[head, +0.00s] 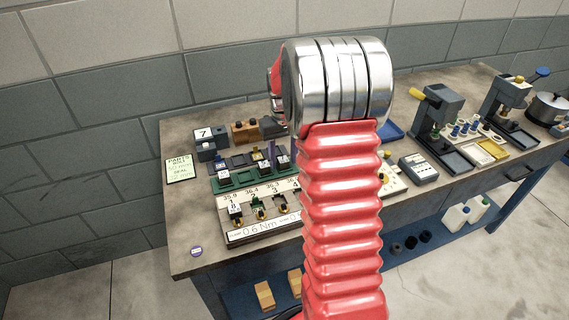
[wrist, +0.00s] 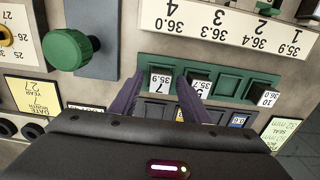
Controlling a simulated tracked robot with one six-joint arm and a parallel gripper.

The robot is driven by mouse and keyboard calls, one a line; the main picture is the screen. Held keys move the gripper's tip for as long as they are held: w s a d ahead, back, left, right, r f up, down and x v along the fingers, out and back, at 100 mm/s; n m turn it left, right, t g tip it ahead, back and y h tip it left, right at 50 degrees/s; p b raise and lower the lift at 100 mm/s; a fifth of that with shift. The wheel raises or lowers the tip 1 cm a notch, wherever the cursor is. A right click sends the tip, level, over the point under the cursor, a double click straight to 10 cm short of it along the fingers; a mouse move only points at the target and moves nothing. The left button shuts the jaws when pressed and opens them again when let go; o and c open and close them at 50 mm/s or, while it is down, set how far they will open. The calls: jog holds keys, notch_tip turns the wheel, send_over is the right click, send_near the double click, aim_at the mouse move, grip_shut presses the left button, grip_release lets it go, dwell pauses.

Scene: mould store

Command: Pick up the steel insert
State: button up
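Several dark blocks with white number labels sit in the green tray; I cannot tell for certain which is the steel insert. In the wrist view, the block labelled 7 (wrist: 160,84) lies between the purple fingers of my gripper (wrist: 158,79), which are apart. The block labelled 5 (wrist: 201,86) is just right of the right finger, and the block labelled 10 (wrist: 264,99) is at the tray's right end. The green tray (wrist: 228,73) also shows in the head view (head: 229,186). My arm hides much of the gripper there.
A label strip (wrist: 225,27) runs beside the tray. A green knob (wrist: 68,50) stands left in the wrist view. Presses (head: 440,118) stand right on the bench.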

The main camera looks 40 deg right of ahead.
aim_at(283, 159)
grip_shut()
dwell(0.3)
notch_tip(283, 159, up, 10)
dwell(0.8)
dwell(0.5)
